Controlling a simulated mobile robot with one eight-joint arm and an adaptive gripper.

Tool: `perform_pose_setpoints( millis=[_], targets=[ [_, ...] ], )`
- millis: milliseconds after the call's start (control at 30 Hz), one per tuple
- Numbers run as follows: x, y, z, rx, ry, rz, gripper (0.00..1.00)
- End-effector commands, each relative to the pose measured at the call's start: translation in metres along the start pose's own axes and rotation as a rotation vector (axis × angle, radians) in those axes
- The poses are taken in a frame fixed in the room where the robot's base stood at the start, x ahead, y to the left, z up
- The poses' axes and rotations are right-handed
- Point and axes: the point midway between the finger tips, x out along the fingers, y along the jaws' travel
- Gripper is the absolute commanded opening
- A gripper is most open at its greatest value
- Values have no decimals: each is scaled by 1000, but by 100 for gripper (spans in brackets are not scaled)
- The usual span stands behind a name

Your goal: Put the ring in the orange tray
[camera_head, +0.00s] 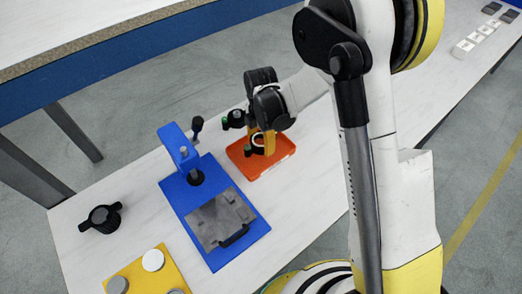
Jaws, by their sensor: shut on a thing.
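The orange tray (284,150) lies on the white table in the middle of the view. My gripper (264,132) points down over it, with its dark body above and yellow parts below. It is shut on the ring (257,139), a small pale loop that shows low at the fingers, over the tray. The fingers hide part of the ring. I cannot tell whether the ring touches the tray floor.
A blue stand (196,207) with a grey plate is left of the tray. Small dark parts (235,118) stand behind the tray. A black knob (101,218) and a yellow board (140,277) with round discs are at the left. Bare table lies at the far left.

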Motion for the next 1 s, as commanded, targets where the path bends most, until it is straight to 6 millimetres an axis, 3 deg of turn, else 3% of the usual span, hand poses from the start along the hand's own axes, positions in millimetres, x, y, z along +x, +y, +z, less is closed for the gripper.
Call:
perform_pose_setpoints(
  millis=[200, 567, 600, 667, 1000],
  targets=[
    [35, 0, 0, 0, 0, 0, 34],
    [36, 0, 0, 0, 0, 0, 34],
    [36, 0, 0, 0, 0, 0, 69],
    [36, 0, 0, 0, 0, 0, 82],
    [33, 0, 0, -1, 0, 0, 82]
  ],
)
